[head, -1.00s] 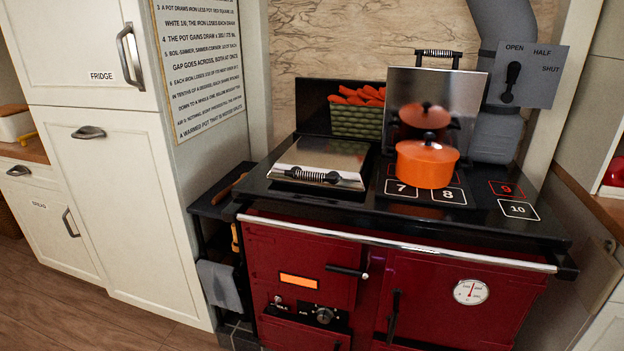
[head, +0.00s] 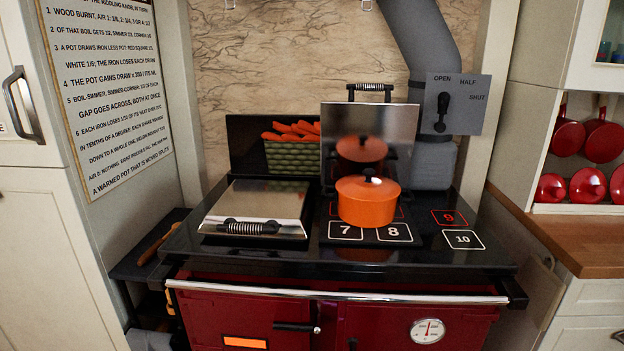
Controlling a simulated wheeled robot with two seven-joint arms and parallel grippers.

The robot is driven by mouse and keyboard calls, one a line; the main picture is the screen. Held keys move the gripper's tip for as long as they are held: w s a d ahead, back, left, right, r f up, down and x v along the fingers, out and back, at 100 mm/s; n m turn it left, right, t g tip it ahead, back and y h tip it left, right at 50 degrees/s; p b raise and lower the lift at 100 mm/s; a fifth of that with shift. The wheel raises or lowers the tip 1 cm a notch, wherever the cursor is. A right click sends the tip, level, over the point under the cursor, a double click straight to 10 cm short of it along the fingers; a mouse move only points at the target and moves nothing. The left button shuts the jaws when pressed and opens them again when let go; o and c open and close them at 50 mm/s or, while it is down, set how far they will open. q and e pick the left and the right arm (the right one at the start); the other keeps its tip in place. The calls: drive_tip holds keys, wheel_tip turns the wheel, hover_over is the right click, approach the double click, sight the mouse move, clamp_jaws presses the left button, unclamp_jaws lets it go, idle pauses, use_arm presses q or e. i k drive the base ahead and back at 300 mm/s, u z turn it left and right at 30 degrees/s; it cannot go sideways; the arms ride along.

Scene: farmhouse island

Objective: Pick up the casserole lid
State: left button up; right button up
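The orange casserole (head: 366,207) stands upright on the right side of the black stove top, just behind the squares marked 7 and 8. Neither of my grippers is in the head view.
A shut steel hob cover (head: 257,204) with a coiled handle lies left of the casserole. A green basket of carrots (head: 290,150) stands behind. A grey flue pipe (head: 418,50) rises behind right. A chrome rail (head: 340,295) runs along the stove's front. A wooden counter (head: 560,238) is at right.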

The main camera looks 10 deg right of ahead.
sight(368, 186)
drive_tip(key=u, duration=0.3)
drive_tip(key=i, duration=1)
drive_tip(key=z, duration=0.35)
